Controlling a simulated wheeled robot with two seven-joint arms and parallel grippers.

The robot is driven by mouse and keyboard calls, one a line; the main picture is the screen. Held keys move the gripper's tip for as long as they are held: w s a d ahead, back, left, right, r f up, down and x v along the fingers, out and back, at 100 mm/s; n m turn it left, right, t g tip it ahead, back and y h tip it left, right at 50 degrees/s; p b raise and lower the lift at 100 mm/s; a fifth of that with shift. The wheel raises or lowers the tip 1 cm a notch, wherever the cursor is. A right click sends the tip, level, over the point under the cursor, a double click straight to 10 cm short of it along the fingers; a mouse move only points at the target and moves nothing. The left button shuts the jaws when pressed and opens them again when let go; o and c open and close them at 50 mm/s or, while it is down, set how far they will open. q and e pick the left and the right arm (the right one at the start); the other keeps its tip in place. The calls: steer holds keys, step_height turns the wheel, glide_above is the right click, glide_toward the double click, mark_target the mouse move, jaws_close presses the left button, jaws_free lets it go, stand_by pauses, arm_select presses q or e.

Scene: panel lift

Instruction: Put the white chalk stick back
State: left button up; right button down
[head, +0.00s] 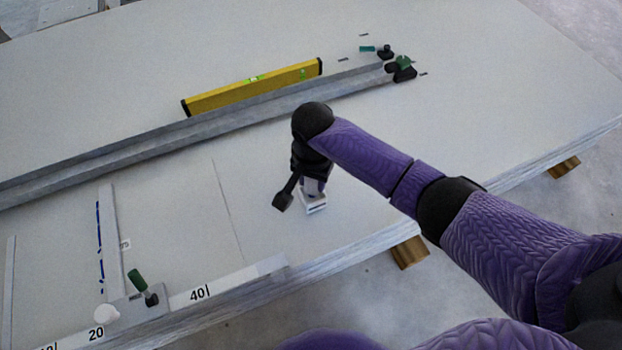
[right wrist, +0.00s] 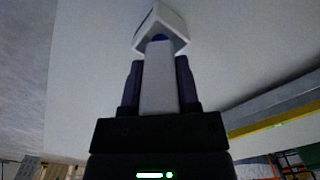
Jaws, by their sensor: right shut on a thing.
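My right gripper (head: 312,188) is over the panel (head: 400,140), pointing down, in the middle of the head view. It is shut on a pale stick, the white chalk stick (right wrist: 159,80), which shows between the dark fingers in the right wrist view. A small white square holder (head: 314,205) stands on the panel right below the fingers. It also shows in the right wrist view (right wrist: 172,22), with something blue at its mouth. The stick's far end is at this mouth; I cannot tell how deep it reaches. My left gripper is out of view.
A yellow spirit level (head: 252,87) lies behind a long grey rail (head: 240,115), with dark and green clamps (head: 403,70) at its right end. A numbered white rule (head: 225,285) with a green-handled clamp (head: 138,281) lies at front left. The panel's front edge is close.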

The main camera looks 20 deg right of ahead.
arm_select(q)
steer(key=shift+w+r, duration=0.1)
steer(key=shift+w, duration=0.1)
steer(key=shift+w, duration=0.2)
arm_select(e)
steer(key=shift+f, duration=0.6)
steer(key=shift+c, duration=1.6)
jaws_free()
